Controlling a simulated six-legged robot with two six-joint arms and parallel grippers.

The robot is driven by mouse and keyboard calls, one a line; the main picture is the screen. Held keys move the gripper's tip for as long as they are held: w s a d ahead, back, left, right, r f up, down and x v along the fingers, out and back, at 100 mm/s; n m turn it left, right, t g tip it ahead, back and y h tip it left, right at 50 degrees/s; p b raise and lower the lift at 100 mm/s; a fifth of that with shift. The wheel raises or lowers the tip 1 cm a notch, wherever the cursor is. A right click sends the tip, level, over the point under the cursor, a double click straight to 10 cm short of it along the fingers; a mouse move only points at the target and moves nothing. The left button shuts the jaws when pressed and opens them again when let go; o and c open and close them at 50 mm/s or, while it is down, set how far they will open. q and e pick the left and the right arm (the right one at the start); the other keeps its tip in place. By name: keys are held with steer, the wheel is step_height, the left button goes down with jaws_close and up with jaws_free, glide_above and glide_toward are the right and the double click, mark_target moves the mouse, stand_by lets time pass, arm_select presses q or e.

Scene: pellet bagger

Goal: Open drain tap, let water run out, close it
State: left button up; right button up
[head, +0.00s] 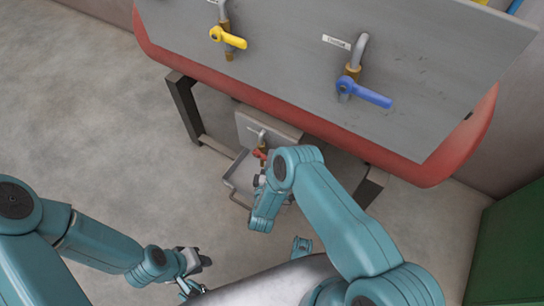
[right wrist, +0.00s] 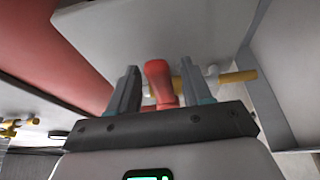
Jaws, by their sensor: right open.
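A tap with a red handle (head: 259,153) sits low on a small grey plate under the big panel, with a label too small to read. In the right wrist view the red handle (right wrist: 160,82) stands between the two fingers of my right gripper (right wrist: 160,90), which is open around it; contact cannot be told. In the head view my right wrist hides much of this tap's lower part. My left gripper (head: 197,275) looks open and empty, low over the floor, away from the taps.
A grey metal tray (head: 241,177) lies below the red tap. The big grey panel (head: 290,60) above has a red rim, a yellow-handled tap (head: 229,37) and a blue-handled tap (head: 363,93). A green box (head: 515,250) stands at right. The floor at left is clear.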

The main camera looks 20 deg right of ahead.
steer(key=shift+f, duration=0.1)
jaws_close()
steer(key=shift+w+r+n+g+y+p, duration=0.1)
steer(key=shift+r+n+g+y+p, duration=0.3)
steer(key=shift+r+n+p, duration=0.8)
steer(key=shift+w+a+r+n+g, duration=0.2)
steer(key=shift+r+n+g, duration=0.2)
steer(key=shift+n, duration=0.45)
steer(key=shift+w+a+r+n+g, duration=0.1)
steer(key=shift+w+r+n+g, duration=0.15)
steer(key=shift+n+g, duration=0.45)
steer(key=shift+n, duration=0.25)
